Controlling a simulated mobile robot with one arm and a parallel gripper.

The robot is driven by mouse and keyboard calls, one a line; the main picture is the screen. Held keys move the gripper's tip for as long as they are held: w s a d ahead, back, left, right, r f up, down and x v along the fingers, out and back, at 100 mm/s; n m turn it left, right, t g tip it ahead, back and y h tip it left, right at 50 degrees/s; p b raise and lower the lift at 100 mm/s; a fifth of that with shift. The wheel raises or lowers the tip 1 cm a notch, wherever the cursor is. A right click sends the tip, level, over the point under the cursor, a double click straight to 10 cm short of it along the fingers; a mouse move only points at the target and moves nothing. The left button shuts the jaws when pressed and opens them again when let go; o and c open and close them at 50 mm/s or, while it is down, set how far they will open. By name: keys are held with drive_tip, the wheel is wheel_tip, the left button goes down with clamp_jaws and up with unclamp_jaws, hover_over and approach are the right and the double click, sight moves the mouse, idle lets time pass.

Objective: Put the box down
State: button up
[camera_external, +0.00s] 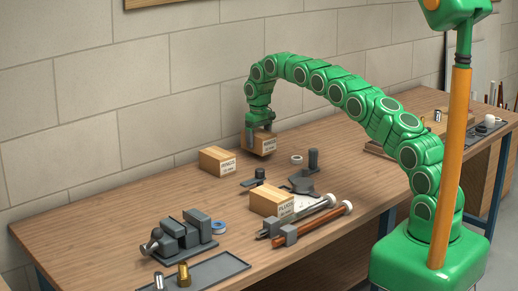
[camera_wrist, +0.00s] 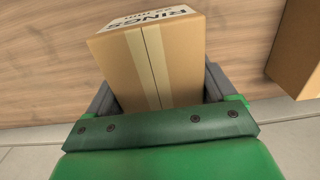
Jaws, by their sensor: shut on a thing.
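My gripper (camera_external: 259,127) is shut on a small brown cardboard box (camera_external: 257,144), with its fingers on two opposite sides. The held box also shows in the wrist view (camera_wrist: 155,60), where its label reads RINGS and a pale tape strip runs along it. In the external view the box is upright near the back of the wooden workbench (camera_external: 110,225). Its underside is low over the bench top; I cannot tell whether it touches.
A similar box (camera_external: 217,160) stands just left of the held one, apart from it; it shows at the wrist view's right edge (camera_wrist: 298,55). The left bench is clear.

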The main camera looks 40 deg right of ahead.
sight(258, 132)
drive_tip(key=shift+f, duration=1.15)
drive_tip(key=o, duration=1.1)
drive_tip(key=shift+f, duration=0.1)
wheel_tip(258, 132, up, 11)
drive_tip(key=shift+f, duration=0.2)
drive_tip(key=shift+r, duration=0.8)
